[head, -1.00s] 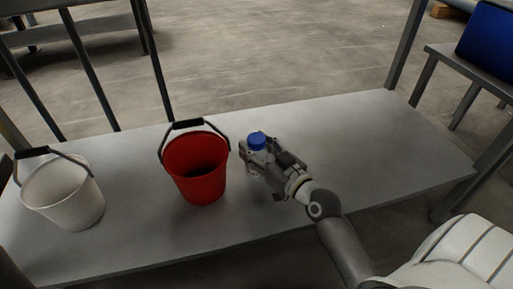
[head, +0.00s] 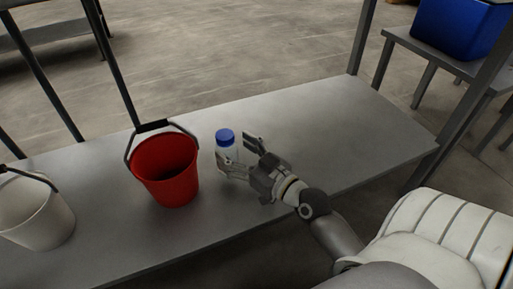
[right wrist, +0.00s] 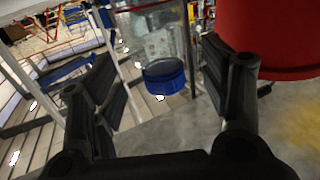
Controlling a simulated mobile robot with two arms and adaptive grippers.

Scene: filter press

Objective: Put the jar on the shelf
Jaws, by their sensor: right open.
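The jar (head: 226,151) is clear with a blue lid and stands upright on the grey shelf board (head: 310,130), just right of the red bucket. My right gripper (head: 239,155) is open, to the right of the jar, with its fingers spread toward it. One finger partly covers the jar's lower body. In the right wrist view the jar's blue lid (right wrist: 164,76) and clear body appear between the two open fingers of my right gripper (right wrist: 165,85); contact cannot be seen. My left gripper is not in view.
A red bucket (head: 165,172) with a dark handle stands close left of the jar. A white bucket (head: 36,215) stands farther left. Dark posts rise at the board's back and right. The board's right part is clear. A blue bin (head: 455,28) sits on a bench at upper right.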

